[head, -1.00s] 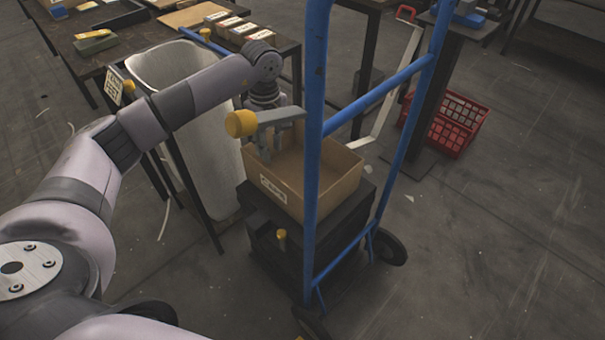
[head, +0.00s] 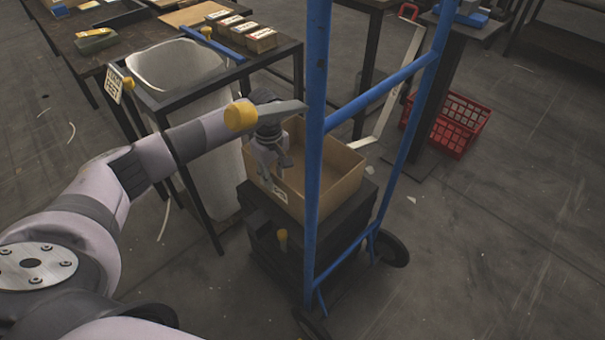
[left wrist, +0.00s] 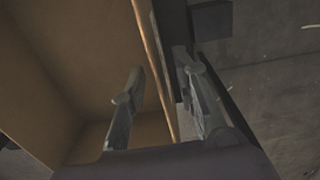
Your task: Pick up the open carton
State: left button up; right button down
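The open carton (head: 335,173) is a brown, open-topped box with a white label on its near left wall. It sits on a black box (head: 262,215) behind the blue uprights of a hand truck. My left gripper (head: 275,174) points down at the carton's left wall. In the left wrist view its two fingers (left wrist: 165,105) are apart, with the carton's wall edge (left wrist: 154,65) running between them. One finger is over the carton's inside, the other outside. Contact with the wall cannot be told. My right gripper is not in view.
The blue hand truck (head: 314,150) stands close in front of the carton, with a yellow-capped grey bar (head: 240,116) near my left wrist. A grey bin (head: 207,130) stands left under a black frame. A red crate (head: 460,124) is on the floor at right.

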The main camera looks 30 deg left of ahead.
pick_arm(q)
jog(key=shift+c, duration=0.2)
grip_shut()
jog(key=shift+r, duration=0.1)
dwell(0.6)
